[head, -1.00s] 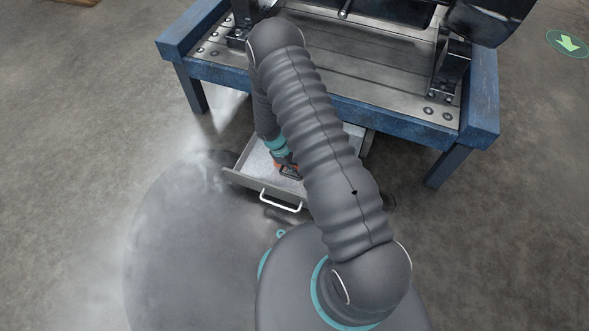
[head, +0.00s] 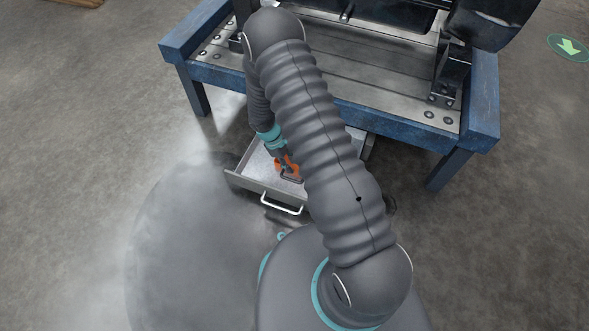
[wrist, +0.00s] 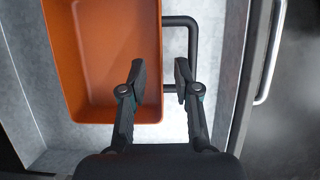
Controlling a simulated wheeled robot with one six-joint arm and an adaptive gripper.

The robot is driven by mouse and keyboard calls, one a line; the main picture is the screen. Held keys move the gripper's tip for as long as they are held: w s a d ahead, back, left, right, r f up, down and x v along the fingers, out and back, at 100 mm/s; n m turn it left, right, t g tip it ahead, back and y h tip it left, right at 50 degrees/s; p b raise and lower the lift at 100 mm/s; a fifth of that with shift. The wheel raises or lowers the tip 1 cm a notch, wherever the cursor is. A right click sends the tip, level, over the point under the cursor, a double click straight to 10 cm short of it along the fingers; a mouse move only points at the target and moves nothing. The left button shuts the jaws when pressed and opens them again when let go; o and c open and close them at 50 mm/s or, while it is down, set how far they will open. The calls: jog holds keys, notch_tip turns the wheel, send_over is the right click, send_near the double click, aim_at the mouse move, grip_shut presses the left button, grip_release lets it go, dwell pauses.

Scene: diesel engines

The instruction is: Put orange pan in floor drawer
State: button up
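The orange pan (wrist: 108,45) lies inside the open floor drawer (head: 240,179). In the wrist view it rests over the pale drawer bottom, with its black loop handle (wrist: 193,35) pointing toward the drawer front. In the head view, only part of the pan (head: 279,163) shows beside my arm. My gripper (wrist: 162,76) is open, with a clear gap between its fingertips. In the wrist view, one finger overlaps the pan's inside and the other overlaps the handle, with the pan's rim between them. I cannot tell whether the fingers touch the pan.
The drawer's white pull handle (head: 281,203) faces my base. A blue workbench (head: 375,122) with a metal top stands over the back of the drawer, and dark engine parts (head: 492,22) sit on it. Open concrete floor lies to the left and right.

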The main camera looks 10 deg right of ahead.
jog(key=v, duration=0.7)
jog(key=shift+d+p, duration=0.1)
jog(key=shift+p, duration=0.2)
jog(key=s+d+r+m+t+y, duration=0.1)
jog(key=s+r+m+t, duration=0.15)
jog(key=r, duration=1.25)
jog(key=s+d+r+m+t+y, duration=0.1)
jog(key=s+d+r+m, duration=0.15)
jog(key=r, duration=1.25)
jog(key=s+r+m+t+y, duration=0.1)
jog(key=s+r+m+t, duration=0.1)
jog(key=s+r, duration=0.5)
jog(key=s+r+m+t, duration=0.2)
jog(key=s+r, duration=0.5)
jog(key=s, duration=0.6)
jog(key=shift+d+m+t+y, duration=0.35)
jog(key=shift+d+m+y, duration=0.05)
jog(key=shift+m, duration=0.5)
